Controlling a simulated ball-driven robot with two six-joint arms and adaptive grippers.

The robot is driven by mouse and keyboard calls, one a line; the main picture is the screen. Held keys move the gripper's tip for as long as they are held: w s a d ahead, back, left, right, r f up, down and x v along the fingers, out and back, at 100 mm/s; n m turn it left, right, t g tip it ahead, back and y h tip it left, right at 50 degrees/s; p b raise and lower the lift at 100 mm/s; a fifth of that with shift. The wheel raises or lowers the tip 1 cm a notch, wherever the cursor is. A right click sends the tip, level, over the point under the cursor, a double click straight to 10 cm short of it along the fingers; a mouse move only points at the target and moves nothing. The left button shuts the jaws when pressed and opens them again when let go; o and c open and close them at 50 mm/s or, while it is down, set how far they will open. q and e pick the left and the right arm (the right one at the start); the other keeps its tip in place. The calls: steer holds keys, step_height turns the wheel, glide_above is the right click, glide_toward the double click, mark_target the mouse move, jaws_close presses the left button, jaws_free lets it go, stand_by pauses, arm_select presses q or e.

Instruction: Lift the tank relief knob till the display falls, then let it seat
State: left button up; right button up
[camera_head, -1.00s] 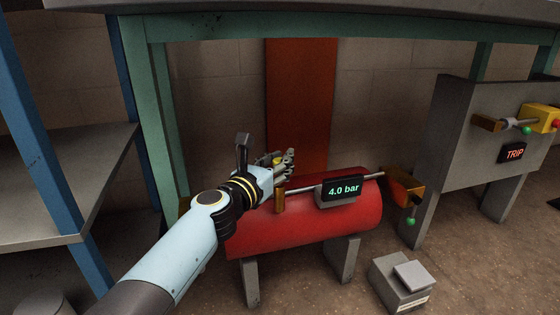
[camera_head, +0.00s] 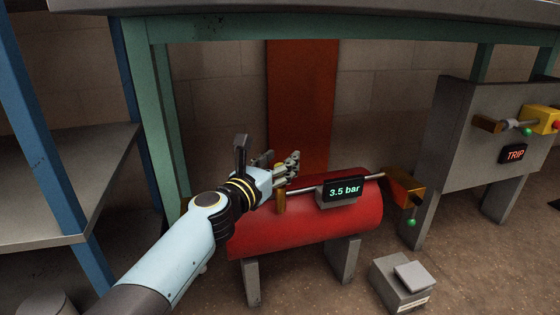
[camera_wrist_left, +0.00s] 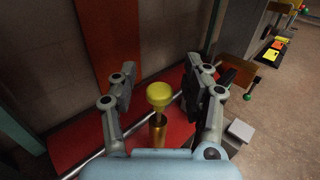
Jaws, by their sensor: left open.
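The red tank (camera_head: 300,225) stands on grey legs, and its display (camera_head: 344,189) reads 3.5 bar. In the left wrist view the yellow relief knob (camera_wrist_left: 159,95) sits on top of a brass post (camera_wrist_left: 157,132) on the tank. My left gripper (camera_wrist_left: 157,82) is open, with one finger on each side of the knob and a gap to both. In the head view the gripper (camera_head: 278,168) is above the tank's left end, and its fingers hide the knob there. The brass post (camera_head: 280,201) shows below them. My right gripper is not in view.
A pipe runs along the tank top to an orange-brown box (camera_head: 406,189) with a green-tipped lever (camera_head: 411,222). A grey panel (camera_head: 470,150) with a TRIP sign (camera_head: 512,154) stands right. A grey pedal-like box (camera_head: 402,280) lies on the floor. A green bench frame (camera_head: 150,110) rises close left.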

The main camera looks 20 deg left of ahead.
arm_select(q)
steer(key=s+a, duration=0.2)
steer(key=s, duration=0.9)
steer(key=shift+s, duration=0.15)
steer(key=shift+a, duration=0.1)
